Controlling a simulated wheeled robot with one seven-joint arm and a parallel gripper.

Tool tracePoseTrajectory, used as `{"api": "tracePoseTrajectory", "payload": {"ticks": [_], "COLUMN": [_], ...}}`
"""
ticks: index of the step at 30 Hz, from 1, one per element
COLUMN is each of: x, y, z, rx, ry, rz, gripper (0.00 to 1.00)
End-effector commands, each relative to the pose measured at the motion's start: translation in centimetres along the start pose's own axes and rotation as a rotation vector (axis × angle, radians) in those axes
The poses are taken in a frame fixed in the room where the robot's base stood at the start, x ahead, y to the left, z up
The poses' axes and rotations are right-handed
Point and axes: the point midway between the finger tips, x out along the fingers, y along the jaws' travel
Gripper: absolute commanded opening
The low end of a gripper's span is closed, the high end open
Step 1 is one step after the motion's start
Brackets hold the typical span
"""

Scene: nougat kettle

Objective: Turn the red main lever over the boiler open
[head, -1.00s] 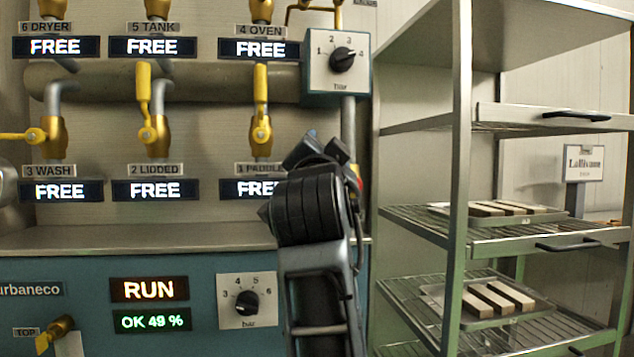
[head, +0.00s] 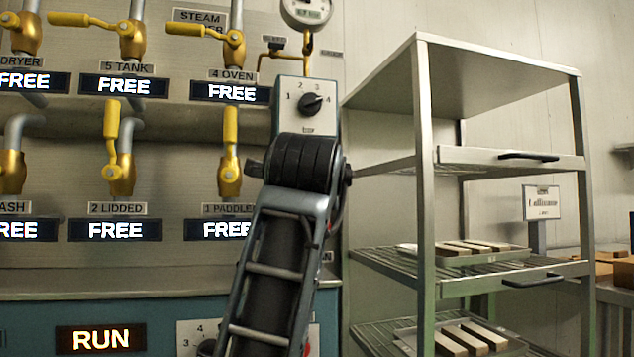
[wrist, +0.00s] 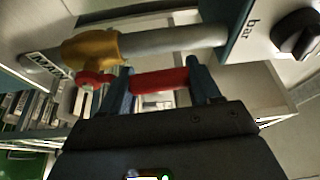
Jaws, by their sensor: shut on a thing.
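The red main lever (wrist: 160,80) shows in the wrist view, joined to a brass valve (wrist: 92,48) on a grey pipe (wrist: 175,40). A plate reading MAIN (wrist: 46,67) is beside the valve. My gripper (wrist: 161,74) is shut on the lever, with one blue finger on each side of the red grip. The lever lies across the wrist picture, roughly along the pipe's direction. In the head view my arm hides the gripper, and I cannot make out the lever there.
A selector box (head: 305,106) marked bar is close by; its black knob (wrist: 297,35) shows at the wrist view's right. Yellow-handled valves (head: 229,150) and FREE displays (head: 124,85) cover the panel at left. A metal rack (head: 428,200) with trays stands right.

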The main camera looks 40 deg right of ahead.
Motion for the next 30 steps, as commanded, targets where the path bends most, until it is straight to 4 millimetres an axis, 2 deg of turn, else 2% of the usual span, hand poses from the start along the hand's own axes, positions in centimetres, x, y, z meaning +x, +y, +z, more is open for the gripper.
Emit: {"api": "tracePoseTrajectory", "payload": {"ticks": [21,22,28,30], "x": [0.30,0.30,0.27,0.27], "y": [0.14,0.14,0.12,0.11], "z": [-0.71,-0.72,-0.65,-0.63], "rx": [0.070,0.070,0.068,0.068], "ry": [0.004,0.004,0.002,0.002], "rz": [0.030,0.030,0.029,0.029], "gripper": [0.07,0.64,0.83,0.83]}}
